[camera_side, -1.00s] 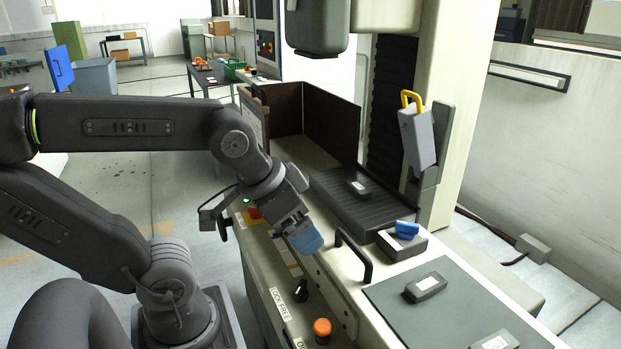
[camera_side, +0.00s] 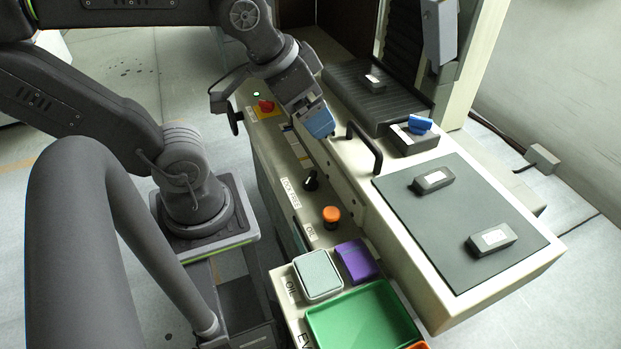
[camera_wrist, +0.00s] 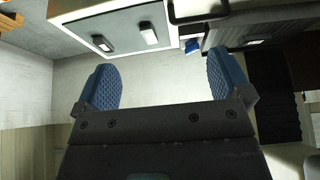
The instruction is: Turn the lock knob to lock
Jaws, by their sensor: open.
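The lock knob (camera_side: 310,180) is a small black knob with a light mark, on the sloped front panel of the machine. A white label reading "LOCK FREE" (camera_side: 291,193) is beside it. My gripper (camera_side: 320,122), with blue fingertips, is above and beyond the knob in the side view, apart from it. The wrist view shows the two blue ridged fingers (camera_wrist: 165,82) wide apart with nothing between them. The knob is not visible in the wrist view.
An orange button (camera_side: 331,215) is close to the knob, and a red knob (camera_side: 265,107) sits further up the panel. A black handle (camera_side: 364,147) rises beside my gripper. A green tray (camera_side: 362,318) and small boxes are in front.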

